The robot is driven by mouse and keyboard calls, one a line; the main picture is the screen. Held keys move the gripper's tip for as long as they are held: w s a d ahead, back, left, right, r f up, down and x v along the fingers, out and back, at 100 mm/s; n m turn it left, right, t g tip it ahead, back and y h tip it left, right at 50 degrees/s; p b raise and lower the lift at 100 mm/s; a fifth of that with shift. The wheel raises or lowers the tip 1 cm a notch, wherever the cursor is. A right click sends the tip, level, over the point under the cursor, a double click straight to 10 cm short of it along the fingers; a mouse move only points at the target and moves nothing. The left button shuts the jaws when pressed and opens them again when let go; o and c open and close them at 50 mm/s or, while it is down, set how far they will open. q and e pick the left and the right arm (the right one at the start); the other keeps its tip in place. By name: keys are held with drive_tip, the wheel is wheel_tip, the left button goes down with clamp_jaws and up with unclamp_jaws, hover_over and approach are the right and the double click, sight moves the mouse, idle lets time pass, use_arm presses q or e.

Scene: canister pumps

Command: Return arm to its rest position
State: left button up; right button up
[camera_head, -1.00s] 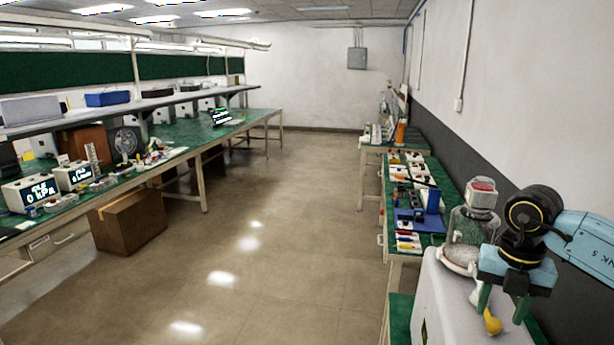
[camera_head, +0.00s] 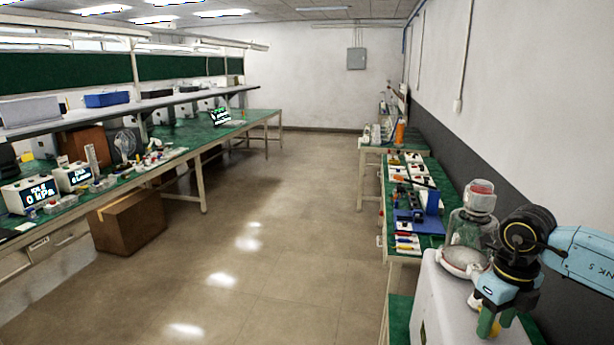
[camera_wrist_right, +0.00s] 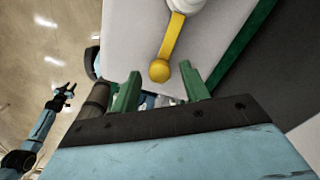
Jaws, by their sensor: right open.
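My right gripper (camera_head: 496,322) is at the lower right of the head view, low at the front side of the white canister pump. Its green fingers are apart, with nothing held between them. The pump has a clear canister (camera_head: 470,230) with a red and white top and a round white base (camera_head: 460,262). In the right wrist view, a yellow lever with a ball end (camera_wrist_right: 160,70) lies just beyond the open fingertips (camera_wrist_right: 160,85). In the head view, the fingers partly hide it. My left gripper (camera_wrist_right: 66,90) shows small at the left of the wrist view.
The pump stands on a white box-like unit (camera_head: 435,300) near the right wall. Behind it is a green-topped bench (camera_head: 432,170) with tools and a blue device. A long workbench (camera_head: 182,150) runs along the left, with a cardboard box (camera_head: 130,222) below. The floor between is clear.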

drive_tip(key=n, duration=0.4)
drive_tip(key=shift+r+n+p, duration=0.1)
drive_tip(key=shift+n+p, duration=0.3)
drive_tip(key=shift+d+n+p, duration=0.1)
drive_tip(key=shift+n+p, duration=0.25)
drive_tip(key=shift+n, duration=1.55)
drive_tip(key=shift+w, duration=0.15)
